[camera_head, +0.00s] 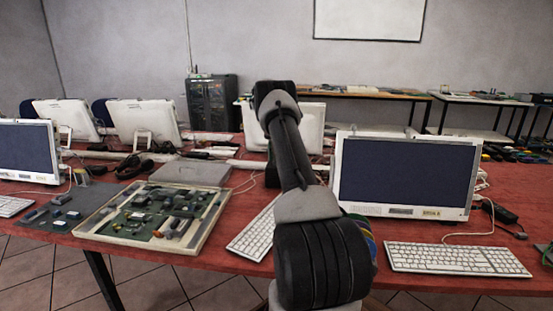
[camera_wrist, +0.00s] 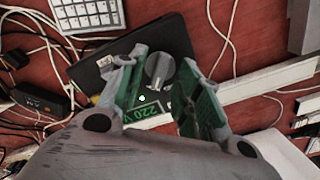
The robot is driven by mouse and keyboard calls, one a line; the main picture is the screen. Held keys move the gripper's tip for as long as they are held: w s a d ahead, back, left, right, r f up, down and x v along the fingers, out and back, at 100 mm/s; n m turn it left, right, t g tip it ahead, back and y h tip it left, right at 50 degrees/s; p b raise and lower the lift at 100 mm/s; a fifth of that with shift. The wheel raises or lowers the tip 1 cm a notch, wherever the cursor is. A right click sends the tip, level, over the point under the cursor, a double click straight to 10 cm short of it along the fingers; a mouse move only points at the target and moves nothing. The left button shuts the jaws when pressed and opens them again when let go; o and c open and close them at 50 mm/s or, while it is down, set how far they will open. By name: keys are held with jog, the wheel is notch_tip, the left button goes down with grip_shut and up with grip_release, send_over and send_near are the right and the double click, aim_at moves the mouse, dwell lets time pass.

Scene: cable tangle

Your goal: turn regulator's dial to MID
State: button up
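In the wrist view, the regulator (camera_wrist: 88,68) is a dark, flat box lying on the red table. Its dial (camera_wrist: 159,68) is a round grey knob with a raised bar across it. I cannot tell whether either finger touches the dial. No MID mark is legible, and the fingers hide part of the box face. In the head view, my arm hides the regulator and gripper.
Loose white cables (camera_wrist: 232,35) and a black adapter (camera_wrist: 40,98) lie around the regulator, with a keyboard (camera_wrist: 88,14) close by. A pale cable channel (camera_wrist: 268,78) runs at right. In the head view, a monitor (camera_head: 405,175) and a circuit-board tray (camera_head: 155,243) flank my arm.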

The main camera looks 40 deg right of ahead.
jog(key=shift+f, duration=0.35)
grip_shut()
jog(key=shift+n, duration=0.4)
jog(key=n, duration=0.3)
jog(key=shift+n, duration=2)
